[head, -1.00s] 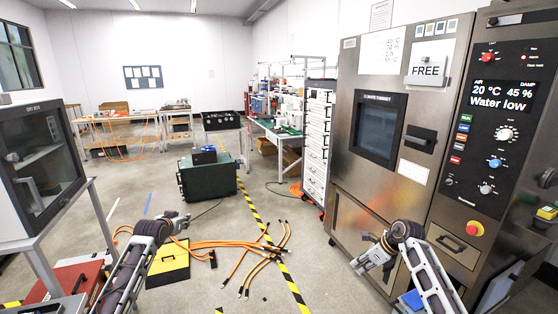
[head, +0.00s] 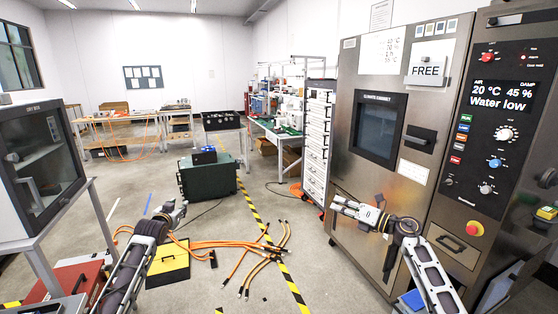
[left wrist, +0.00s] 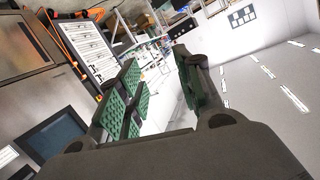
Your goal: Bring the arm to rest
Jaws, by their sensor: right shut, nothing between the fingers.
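My left gripper (head: 178,207) is at the lower left of the head view, above the floor near a yellow and black case. In the left wrist view its two green-padded fingers (left wrist: 158,80) stand apart with nothing between them. My right gripper (head: 338,203) is in front of the lower part of the climate cabinet (head: 345,215) and points left. It is shut and empty. Whether it touches the cabinet front cannot be told, but it appears apart from it.
A dry box (head: 40,165) stands on a frame at the left. Orange cables (head: 262,262) lie on the floor between my arms. A dark green crate (head: 208,180) stands beyond them. Floor at the centre is partly clear.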

